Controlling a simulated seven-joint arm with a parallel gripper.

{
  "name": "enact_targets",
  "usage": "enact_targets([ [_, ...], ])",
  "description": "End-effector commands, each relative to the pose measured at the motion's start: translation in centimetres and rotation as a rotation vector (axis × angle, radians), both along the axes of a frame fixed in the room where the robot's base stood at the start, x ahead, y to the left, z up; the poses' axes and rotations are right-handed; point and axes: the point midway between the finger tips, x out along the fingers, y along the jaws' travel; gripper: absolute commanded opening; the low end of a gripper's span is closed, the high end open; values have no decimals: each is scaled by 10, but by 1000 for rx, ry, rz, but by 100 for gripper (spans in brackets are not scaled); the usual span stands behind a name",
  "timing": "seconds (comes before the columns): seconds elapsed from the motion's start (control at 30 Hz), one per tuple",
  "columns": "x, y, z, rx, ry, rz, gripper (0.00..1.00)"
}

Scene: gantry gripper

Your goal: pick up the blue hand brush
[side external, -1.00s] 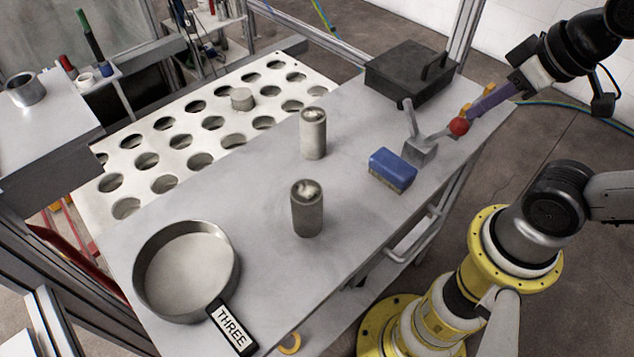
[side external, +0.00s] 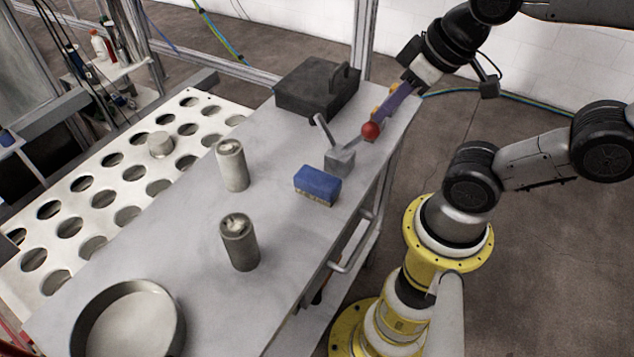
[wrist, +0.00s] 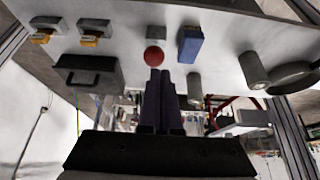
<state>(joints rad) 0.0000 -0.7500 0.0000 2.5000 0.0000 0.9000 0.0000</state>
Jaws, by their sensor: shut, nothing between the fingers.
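The blue hand brush (side external: 317,184) lies on the grey table near its right edge, blue side up with a tan lower edge. It also shows in the wrist view (wrist: 190,42), above and right of my fingers. My gripper (side external: 380,117) is shut and empty, its purple fingers angled down over the table's far right end. In the wrist view my gripper (wrist: 162,73) has both fingers together. The brush is apart from the fingers, nearer the camera in the side view.
A red ball (side external: 371,130) is right by my fingertips; contact is unclear. A grey block with rods (side external: 340,160) stands between ball and brush. A dark case (side external: 312,90), two metal cylinders (side external: 232,165) (side external: 239,243) and a round pan (side external: 128,318) stand on the table.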

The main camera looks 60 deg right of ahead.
Motion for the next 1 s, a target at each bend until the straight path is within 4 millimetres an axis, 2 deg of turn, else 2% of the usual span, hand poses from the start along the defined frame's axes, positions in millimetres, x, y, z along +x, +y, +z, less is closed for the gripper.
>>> enact_targets([
  [0.27, 0, 0, 0, 0, 0, 0, 0],
  [0.77, 0, 0, 0, 0, 0, 0, 90],
  [1.0, 0, 0, 0, 0, 0, 0, 91],
])
